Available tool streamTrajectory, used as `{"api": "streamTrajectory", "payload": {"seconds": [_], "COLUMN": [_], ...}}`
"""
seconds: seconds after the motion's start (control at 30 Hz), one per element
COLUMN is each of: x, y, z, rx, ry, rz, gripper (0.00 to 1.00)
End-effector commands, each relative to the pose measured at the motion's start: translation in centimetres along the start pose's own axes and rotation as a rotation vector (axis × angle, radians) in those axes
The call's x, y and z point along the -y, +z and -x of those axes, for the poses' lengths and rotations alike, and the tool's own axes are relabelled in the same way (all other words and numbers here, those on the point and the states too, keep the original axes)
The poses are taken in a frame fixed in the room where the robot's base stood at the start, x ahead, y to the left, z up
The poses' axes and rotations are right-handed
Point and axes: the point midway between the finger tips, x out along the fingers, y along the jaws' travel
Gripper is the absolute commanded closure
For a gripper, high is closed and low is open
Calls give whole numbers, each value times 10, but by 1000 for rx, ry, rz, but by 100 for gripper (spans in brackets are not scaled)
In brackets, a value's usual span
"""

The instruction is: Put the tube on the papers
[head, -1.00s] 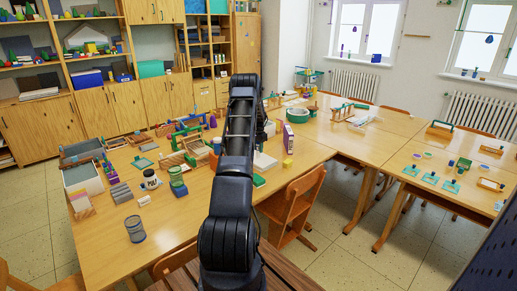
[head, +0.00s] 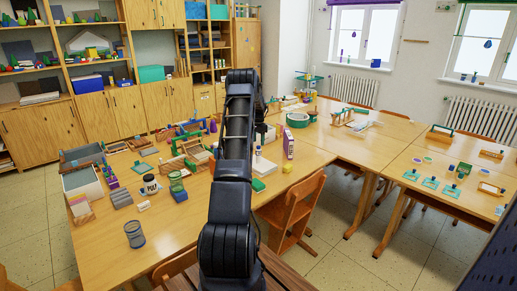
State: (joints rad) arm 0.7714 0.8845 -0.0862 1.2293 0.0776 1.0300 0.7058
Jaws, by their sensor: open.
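A white, flat stack that looks like the papers (head: 265,167) lies on the near table, just right of my arm. A small, pale upright thing (head: 258,154), possibly the tube, shows at the stack's left side, close to my arm. It is too small to tell whether it stands on the stack or behind it. My arm rises through the middle of the view and hides part of the table. My gripper is hidden behind the arm, so its fingertips do not show.
A grey can (head: 135,234) stands at the table's front left. The front middle of the table is mostly clear.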

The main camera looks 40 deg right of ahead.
Motion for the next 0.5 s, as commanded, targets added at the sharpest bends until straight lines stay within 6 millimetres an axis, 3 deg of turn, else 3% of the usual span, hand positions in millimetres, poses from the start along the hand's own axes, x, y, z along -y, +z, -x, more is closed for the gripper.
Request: {"api": "streamTrajectory", "payload": {"seconds": [0.2,0.5], "x": [0,1], "y": [0,5], "z": [28,41], "rx": [0,0], "ry": [0,-1], "rz": [0,8], "gripper": [45,45]}}
